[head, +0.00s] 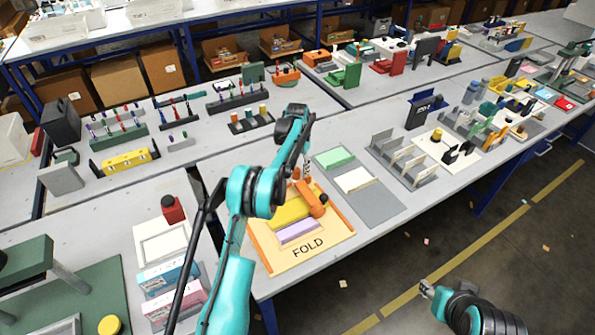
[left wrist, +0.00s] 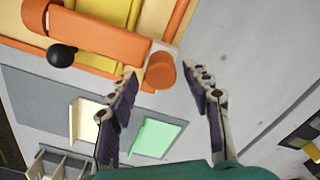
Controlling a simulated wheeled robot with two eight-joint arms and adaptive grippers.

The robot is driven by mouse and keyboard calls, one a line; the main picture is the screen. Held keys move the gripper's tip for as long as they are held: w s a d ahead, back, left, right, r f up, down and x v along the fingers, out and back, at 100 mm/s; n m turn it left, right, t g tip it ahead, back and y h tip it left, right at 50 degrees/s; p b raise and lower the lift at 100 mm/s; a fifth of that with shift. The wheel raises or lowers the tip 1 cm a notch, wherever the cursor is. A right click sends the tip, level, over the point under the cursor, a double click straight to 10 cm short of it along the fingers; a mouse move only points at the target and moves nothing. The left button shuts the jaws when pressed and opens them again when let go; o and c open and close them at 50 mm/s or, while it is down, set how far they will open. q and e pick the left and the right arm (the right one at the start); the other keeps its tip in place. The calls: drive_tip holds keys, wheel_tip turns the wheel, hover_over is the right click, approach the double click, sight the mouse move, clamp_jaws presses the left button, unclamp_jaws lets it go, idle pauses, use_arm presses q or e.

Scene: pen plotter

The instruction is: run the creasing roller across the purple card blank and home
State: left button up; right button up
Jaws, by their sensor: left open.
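The wooden board (head: 329,244) marked FOLD lies on the table in the head view. The purple card blank (head: 297,231) lies on it, in front of a yellow block (head: 288,212). The orange creasing roller (head: 311,198) lies across the yellow block, with a black ball at one end. My left gripper (head: 307,172) is above the roller's far end. In the left wrist view my left gripper (left wrist: 163,82) is open, its fingers on either side of an orange knob (left wrist: 161,71) by the roller (left wrist: 95,36). Contact cannot be told. My right gripper (head: 428,289) is low at the right, its fingers unclear.
Right of the board are a grey plate (head: 379,204), a green block (head: 334,158) and a cream card (head: 355,180). A grey slotted rack (head: 405,163) stands farther right. White frames and a red box (head: 172,209) stand left of the board.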

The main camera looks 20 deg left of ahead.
use_arm(q)
wheel_tip(320, 180, up, 10)
drive_tip(key=shift+r, duration=0.25)
drive_tip(key=shift+d, duration=0.1)
drive_tip(key=f+b, duration=0.1)
drive_tip(key=f+t+b, duration=0.1)
drive_tip(key=shift+s+a+f+t, duration=0.15)
drive_tip(key=shift+a+f+t, duration=0.15)
wheel_tip(320, 180, down, 9)
drive_tip(key=t+b, duration=0.1)
drive_tip(key=b, duration=0.1)
drive_tip(key=t+b, duration=0.1)
drive_tip(key=b, duration=0.2)
drive_tip(key=shift+f+t+h+b, duration=0.2)
drive_tip(key=shift+t+h+b, duration=0.1)
drive_tip(key=shift+t+b, duration=0.1)
drive_tip(key=shift+s, duration=0.1)
clamp_jaws()
